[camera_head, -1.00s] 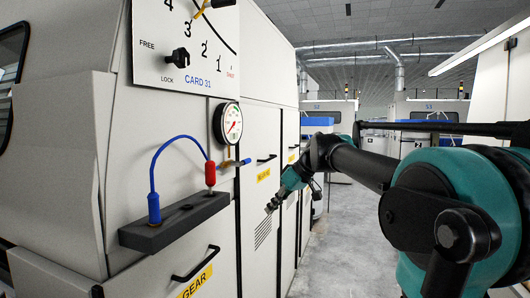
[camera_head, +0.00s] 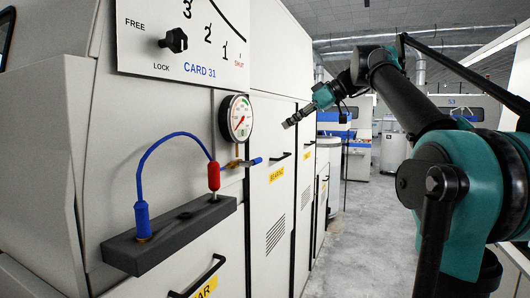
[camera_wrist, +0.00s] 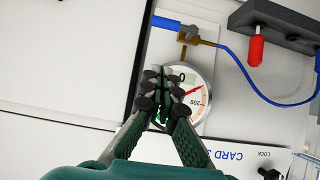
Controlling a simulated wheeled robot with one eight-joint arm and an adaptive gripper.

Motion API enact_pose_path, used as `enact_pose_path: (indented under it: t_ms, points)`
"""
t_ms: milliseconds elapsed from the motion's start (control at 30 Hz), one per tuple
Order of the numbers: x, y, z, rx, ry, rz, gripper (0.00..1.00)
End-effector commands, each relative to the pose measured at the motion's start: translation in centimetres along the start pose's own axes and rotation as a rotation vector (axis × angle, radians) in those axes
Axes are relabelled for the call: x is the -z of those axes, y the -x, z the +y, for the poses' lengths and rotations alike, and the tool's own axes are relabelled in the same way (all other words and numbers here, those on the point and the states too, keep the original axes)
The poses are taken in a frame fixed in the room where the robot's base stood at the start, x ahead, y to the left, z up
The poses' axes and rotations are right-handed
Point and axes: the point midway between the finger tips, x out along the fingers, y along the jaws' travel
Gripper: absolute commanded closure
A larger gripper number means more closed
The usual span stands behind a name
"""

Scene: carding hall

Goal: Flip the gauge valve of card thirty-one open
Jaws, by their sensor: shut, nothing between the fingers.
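The gauge valve (camera_head: 240,163) is a small brass fitting below a round white gauge (camera_head: 237,118) on the card 31 machine front. Its blue lever (camera_head: 257,160) points right, nearly level, across the line of the gauge stem. The wrist view shows the brass valve body (camera_wrist: 190,34) and blue lever (camera_wrist: 165,22) beyond the gauge (camera_wrist: 193,92). My gripper (camera_head: 288,124) is shut and empty, to the right of the gauge and above the lever in the head view. In the wrist view its fingertips (camera_wrist: 160,76) overlap the gauge's edge, short of the valve; I cannot tell any contact.
A black selector knob (camera_head: 174,41) sits above left. The aisle floor (camera_head: 345,240) is clear.

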Motion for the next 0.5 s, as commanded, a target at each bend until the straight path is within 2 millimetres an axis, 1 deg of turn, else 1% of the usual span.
enact_pose_path:
  t_ms: [167,267,367,500]
  points:
    - [0.0,-0.5,0.0,0.001,0.001,0.0,1.0]
    - [0.0,-1.6,0.0,0.001,0.001,-0.001,1.0]
    - [0.0,-3.3,-0.1,0.002,0.001,-0.001,1.0]
    - [0.0,-6.1,-0.1,0.002,0.002,-0.001,1.0]
